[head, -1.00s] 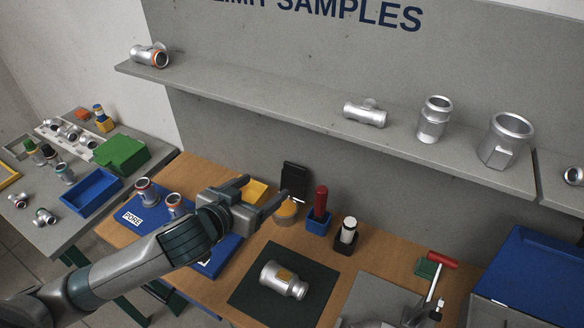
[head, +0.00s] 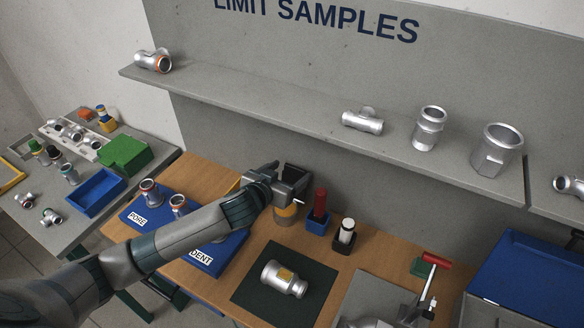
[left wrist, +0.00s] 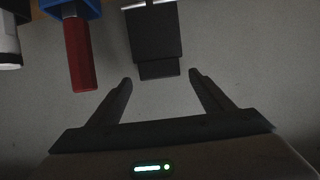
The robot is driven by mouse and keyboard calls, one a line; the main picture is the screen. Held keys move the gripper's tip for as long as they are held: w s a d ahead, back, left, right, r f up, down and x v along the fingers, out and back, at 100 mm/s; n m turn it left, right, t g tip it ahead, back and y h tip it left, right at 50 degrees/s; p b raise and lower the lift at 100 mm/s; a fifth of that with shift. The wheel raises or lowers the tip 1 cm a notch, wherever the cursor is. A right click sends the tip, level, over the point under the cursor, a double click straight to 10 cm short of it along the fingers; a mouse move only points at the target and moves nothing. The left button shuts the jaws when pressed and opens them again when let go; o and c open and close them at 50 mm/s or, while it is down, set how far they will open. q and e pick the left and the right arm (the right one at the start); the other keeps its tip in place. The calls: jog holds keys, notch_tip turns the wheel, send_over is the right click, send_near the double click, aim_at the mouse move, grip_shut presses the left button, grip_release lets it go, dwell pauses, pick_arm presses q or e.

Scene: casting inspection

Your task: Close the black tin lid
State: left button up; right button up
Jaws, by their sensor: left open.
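The black tin lid (left wrist: 155,32) shows in the left wrist view as a dark flap with a narrower tab at its end, straight ahead of my fingers. In the head view my left gripper (head: 288,186) covers most of the lid and the upper part of the tin. My right gripper is not in view.
A red-handled tool in a blue holder (head: 319,212) and a white-topped one in a black holder (head: 345,236) stand close right of the tin. A silver casting (head: 284,279) lies on a dark mat (head: 318,282) in front. The shelf (head: 250,104) runs above and behind.

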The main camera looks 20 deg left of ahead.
pick_arm(q)
jog(key=shift+x, duration=1)
jog(key=shift+f, duration=0.1)
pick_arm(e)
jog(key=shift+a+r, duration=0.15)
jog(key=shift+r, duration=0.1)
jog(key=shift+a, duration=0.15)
